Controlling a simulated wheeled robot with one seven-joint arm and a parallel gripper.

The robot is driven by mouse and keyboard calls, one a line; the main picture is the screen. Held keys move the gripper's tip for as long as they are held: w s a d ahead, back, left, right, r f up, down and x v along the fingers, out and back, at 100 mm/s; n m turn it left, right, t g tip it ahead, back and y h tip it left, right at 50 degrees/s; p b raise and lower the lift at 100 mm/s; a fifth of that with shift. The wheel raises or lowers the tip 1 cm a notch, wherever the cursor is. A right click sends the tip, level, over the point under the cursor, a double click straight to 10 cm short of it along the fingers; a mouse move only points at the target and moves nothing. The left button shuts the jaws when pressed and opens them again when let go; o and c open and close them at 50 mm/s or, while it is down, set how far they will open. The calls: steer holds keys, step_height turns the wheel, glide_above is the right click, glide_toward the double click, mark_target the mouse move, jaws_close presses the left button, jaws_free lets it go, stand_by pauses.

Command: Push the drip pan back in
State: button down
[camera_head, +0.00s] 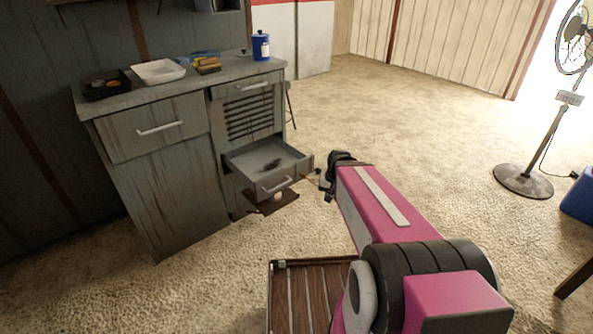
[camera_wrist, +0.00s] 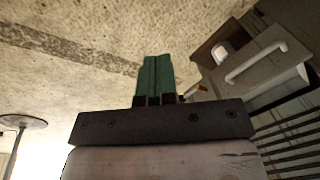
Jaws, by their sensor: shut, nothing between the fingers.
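The drip pan appears to be the thin brown tray (camera_head: 262,208) sticking out at the cabinet's bottom, under an open grey drawer (camera_head: 285,183). A small whitish thing sits on the tray. The tray (camera_wrist: 207,48) also shows at the upper right of the wrist view, beside the drawer's front and handle (camera_wrist: 255,56). My gripper (camera_head: 325,182) is just right of the drawer's front corner in the head view, apart from the tray. Its green fingers (camera_wrist: 155,75) are shut together and empty. The tray's rear is hidden under the drawer.
The grey cabinet (camera_head: 165,185) carries a white tray (camera_head: 158,72), a black tray (camera_head: 106,86) and a blue can (camera_head: 261,47) on top. The open drawer holds a dark item. A slatted wooden thing (camera_head: 305,295) is below my arm.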

steer(key=w+a+m+t+y, duration=0.25)
steer(key=w+m+t, duration=0.2)
steer(key=w, duration=0.95)
steer(key=m+t+y, duration=0.2)
steer(key=m, duration=0.3)
glide_toward(300, 164)
steer(key=shift+h, duration=0.25)
steer(key=x, duration=0.6)
steer(key=shift+s+a+f, duration=0.1)
steer(key=shift+s, duration=0.15)
steer(key=shift+w+a, duration=0.3)
steer(key=w+a, duration=0.5)
steer(key=w, duration=0.2)
steer(key=w+a, duration=0.6)
steer(key=w, duration=0.2)
steer(key=w+a, duration=0.5)
steer(key=w, duration=0.3)
steer(key=shift+w+a, duration=0.1)
steer(key=shift+a, duration=0.25)
